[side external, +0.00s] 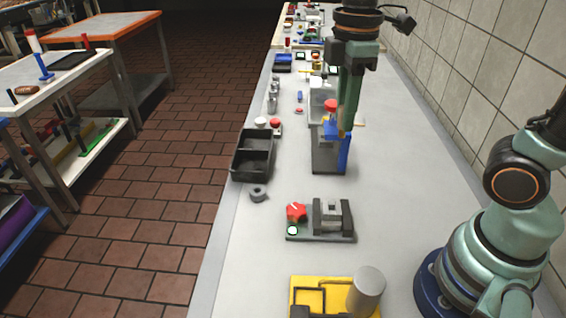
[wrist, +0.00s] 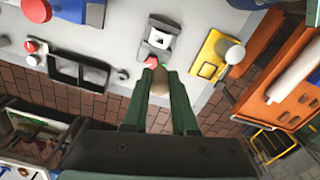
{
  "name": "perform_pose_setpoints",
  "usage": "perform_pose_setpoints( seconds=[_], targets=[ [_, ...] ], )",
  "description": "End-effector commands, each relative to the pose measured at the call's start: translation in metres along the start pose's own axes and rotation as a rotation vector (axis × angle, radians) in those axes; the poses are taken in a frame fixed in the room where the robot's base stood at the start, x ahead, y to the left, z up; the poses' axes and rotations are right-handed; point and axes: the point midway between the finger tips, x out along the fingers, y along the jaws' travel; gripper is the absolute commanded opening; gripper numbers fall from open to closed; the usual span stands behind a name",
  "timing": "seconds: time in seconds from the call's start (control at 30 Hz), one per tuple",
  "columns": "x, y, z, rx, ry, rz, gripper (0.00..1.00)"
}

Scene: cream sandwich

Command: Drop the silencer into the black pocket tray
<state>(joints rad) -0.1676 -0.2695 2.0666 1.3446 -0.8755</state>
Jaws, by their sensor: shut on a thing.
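The silencer (wrist: 160,83) is a small tan, rounded piece between my fingertips in the wrist view. My gripper (wrist: 160,76) is shut on it. In the side external view my gripper (side external: 345,128) points down in front of a grey and blue block, and a little tan shows at its tips. The black pocket tray (side external: 236,163) lies at the left edge of the bench, left of my gripper. Its visible pockets look empty. In the wrist view the tray (wrist: 54,66) is at the left, apart from my gripper.
A grey and blue block (side external: 328,160) stands right of the tray. A grey ring (side external: 258,194) lies just in front of the tray. A fixture with a red part (side external: 296,212) and a yellow fixture (side external: 306,297) are nearer. Red and white buttons (side external: 275,122) stand behind the tray.

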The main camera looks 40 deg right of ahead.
Motion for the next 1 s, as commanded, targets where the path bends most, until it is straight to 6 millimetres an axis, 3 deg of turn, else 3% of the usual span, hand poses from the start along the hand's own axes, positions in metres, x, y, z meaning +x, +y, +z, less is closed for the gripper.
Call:
perform_pose_setpoints(
  seconds=[0.17,0.47,0.77,1.0],
  targets=[
    [0.000,0.018,-0.012,0.001,-0.002,-0.002,0.00],
    [0.015,0.081,-0.054,0.001,-0.003,-0.004,0.00],
    [0.052,0.144,-0.092,0.001,-0.002,-0.003,0.00],
    [0.098,0.188,-0.116,0.001,-0.002,-0.003,0.00]
  ],
)
